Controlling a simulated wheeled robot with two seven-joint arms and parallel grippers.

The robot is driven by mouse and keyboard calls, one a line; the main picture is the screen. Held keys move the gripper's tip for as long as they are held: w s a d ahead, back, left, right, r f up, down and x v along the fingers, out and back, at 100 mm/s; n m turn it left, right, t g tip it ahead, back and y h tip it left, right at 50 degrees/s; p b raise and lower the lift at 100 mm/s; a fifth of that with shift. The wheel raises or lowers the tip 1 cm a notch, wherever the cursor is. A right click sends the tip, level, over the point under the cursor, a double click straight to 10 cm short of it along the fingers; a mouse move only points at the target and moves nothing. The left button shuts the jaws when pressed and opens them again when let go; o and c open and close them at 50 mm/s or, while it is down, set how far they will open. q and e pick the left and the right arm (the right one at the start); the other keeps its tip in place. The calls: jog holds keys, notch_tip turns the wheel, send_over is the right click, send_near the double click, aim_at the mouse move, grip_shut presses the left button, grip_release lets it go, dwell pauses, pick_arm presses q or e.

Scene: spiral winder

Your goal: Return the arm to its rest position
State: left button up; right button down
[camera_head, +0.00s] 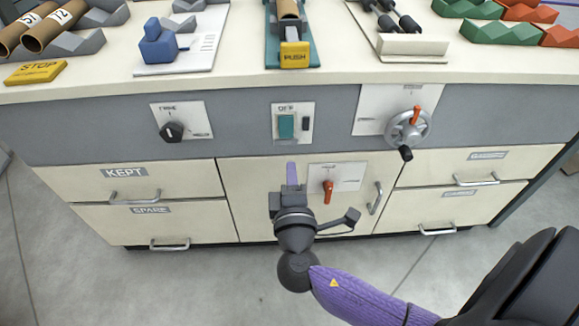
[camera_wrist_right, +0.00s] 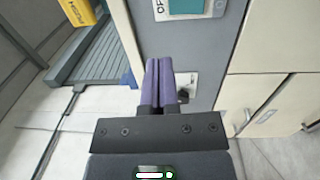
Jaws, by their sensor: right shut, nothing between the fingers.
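My right gripper (camera_head: 291,172) is in the middle of the head view, in front of the cabinet's lower door, just below the switch panel marked OFF. Its purple arm comes in from the lower right. In the right wrist view, the two purple fingers (camera_wrist_right: 158,82) are together with nothing between them. The cabinet front (camera_wrist_right: 180,40) lies beyond the fingers in that view. Whether the fingertips touch the cabinet cannot be told. My left gripper is not in view.
The winder cabinet carries a black knob (camera_head: 172,131), a teal switch (camera_head: 286,126), a crank wheel (camera_head: 408,129) with red and black handles, and a red lever (camera_head: 327,190). Drawers with handles flank the middle door. Clear floor (camera_head: 200,285) lies in front.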

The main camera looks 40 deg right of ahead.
jog(key=shift+f, duration=0.1)
jog(key=s+f+g+y, duration=0.1)
jog(key=s+f+g, duration=0.25)
jog(key=f, duration=0.45)
jog(key=s+d+f+g+y, duration=0.15)
jog(key=s+f, duration=0.25)
jog(key=f, duration=0.4)
jog(key=s+f+g+y, duration=0.2)
jog(key=s+f+g, duration=0.15)
jog(key=f, duration=0.45)
jog(key=s+f+m+g+y, duration=0.25)
jog(key=s+f+g, duration=0.25)
jog(key=s+f, duration=0.6)
jog(key=s+a+f+m+g+y, duration=0.15)
jog(key=s+m+g, duration=0.35)
jog(key=s, duration=1.5)
pick_arm(q)
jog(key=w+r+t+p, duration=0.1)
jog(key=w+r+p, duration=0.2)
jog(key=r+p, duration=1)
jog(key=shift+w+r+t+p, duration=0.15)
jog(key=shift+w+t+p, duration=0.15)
jog(key=shift+p, duration=0.2)
pick_arm(e)
notch_tip(320, 180, up, 13)
jog(key=a+m+t, duration=0.1)
jog(key=shift+w+r+t, duration=0.15)
jog(key=shift+w+t, duration=0.05)
jog(key=shift+t, duration=0.15)
